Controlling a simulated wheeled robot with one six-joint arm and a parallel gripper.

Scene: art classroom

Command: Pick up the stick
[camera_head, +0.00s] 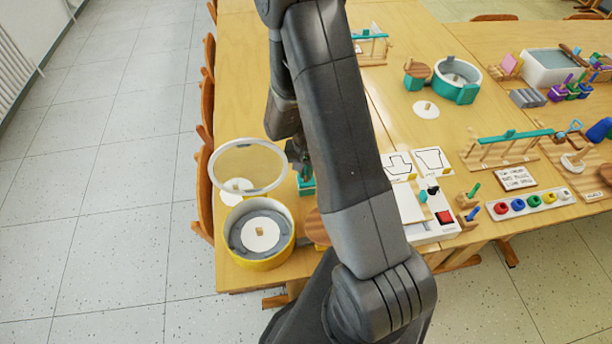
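My gripper (299,160) points down over the near left part of the table, mostly hidden beside my own arm. Its fingers are dark and small, and I cannot tell whether they are open or shut. Just below it is a teal object (307,187), partly hidden by my arm. I cannot make out a stick at the gripper. Stick-like things stand to the right: a small green stick (473,190) and a blue one (474,214) in wooden holders. A long teal bar (515,136) lies across a wooden rack farther right. Which one is the task's stick is unclear.
A yellow round container (262,262) with a grey inside stands at the near left, its clear lid (248,142) raised. A white tray of paint pots (530,204) and a teal-white round container (457,72) stand to the right. Chairs (206,185) line the left edge.

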